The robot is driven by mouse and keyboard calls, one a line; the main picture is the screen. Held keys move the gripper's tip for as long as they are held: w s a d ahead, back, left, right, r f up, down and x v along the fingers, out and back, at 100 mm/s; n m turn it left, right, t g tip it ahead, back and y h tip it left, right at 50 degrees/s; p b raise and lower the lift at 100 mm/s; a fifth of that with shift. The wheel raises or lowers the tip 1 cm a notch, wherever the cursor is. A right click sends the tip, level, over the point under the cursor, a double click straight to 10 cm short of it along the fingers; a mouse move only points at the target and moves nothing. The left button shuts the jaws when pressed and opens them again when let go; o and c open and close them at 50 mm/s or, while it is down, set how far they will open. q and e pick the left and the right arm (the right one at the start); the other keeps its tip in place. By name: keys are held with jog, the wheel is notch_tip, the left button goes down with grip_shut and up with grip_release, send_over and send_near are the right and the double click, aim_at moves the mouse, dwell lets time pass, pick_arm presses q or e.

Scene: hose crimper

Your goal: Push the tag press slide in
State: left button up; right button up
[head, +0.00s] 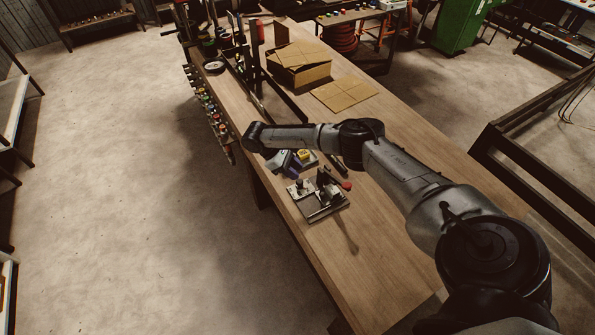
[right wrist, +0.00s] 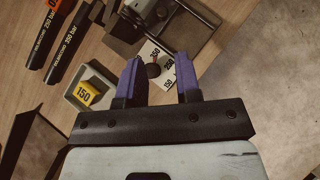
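The tag press (head: 322,203) sits on the workbench, with a metal base, dark upper parts and a red-tipped handle (head: 347,186). Part of it shows at the top of the right wrist view (right wrist: 185,28). A dark round knob (right wrist: 153,70) shows between my right fingertips there, beside a white card marked 350, 250 and 150 (right wrist: 158,54). I cannot tell whether the fingers touch the knob, or how far in the slide is. My right gripper (head: 291,161) has purple fingers spread apart (right wrist: 158,62), holding nothing. My left gripper is not in view.
A yellow 150 tag (right wrist: 87,93) sits in a grey holder (right wrist: 104,77) beside the gripper. Two black labelled bars (right wrist: 70,42) lie near it. Cardboard boxes (head: 300,75) and racks stand farther along the bench. The bench (head: 365,250) is clear in front of the press.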

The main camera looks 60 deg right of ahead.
jog(key=shift+w+a+r, duration=0.1)
jog(key=shift+w+r, duration=0.25)
dwell(0.7)
